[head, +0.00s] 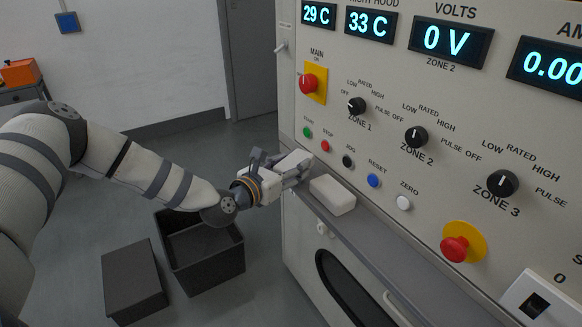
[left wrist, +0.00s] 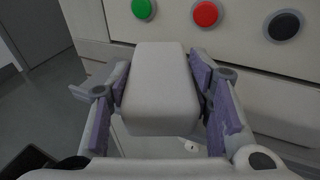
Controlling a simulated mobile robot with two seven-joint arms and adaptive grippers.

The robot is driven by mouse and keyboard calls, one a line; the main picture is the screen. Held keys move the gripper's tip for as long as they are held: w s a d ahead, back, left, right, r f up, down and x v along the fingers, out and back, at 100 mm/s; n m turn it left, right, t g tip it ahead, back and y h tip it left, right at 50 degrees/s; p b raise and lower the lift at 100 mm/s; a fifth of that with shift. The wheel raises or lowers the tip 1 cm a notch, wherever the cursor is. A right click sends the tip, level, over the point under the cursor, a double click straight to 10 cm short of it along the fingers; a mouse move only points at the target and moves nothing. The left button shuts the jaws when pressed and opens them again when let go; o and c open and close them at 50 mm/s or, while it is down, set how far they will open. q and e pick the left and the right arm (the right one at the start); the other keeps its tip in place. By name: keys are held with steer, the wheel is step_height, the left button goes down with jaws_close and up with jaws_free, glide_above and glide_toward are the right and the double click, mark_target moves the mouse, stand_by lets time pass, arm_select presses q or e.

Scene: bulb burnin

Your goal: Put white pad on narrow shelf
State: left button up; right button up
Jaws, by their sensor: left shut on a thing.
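My left gripper (head: 292,166) is shut on a white pad (left wrist: 160,85), a rounded block that sits between both fingers in the left wrist view. In the head view the held pad is partly hidden by the fingers, close to the panel front near the left end of the narrow shelf (head: 385,252). The shelf is a grey ledge along the panel below the buttons. Whether the held pad touches it I cannot tell. Another white block (head: 333,195) lies on the shelf just right of the gripper. My right gripper is not in view.
The panel carries start, stop, jog, reset and zero buttons, knobs and a red emergency button (head: 456,249). An open dark bin (head: 240,262) and a dark box (head: 133,280) stand on the floor below my left arm. The shelf right of the white block looks clear.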

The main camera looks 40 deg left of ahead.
arm_select(q)
steer(key=shift+f+b, duration=0.5)
steer(key=shift+f, duration=0.05)
steer(key=o, duration=1.1)
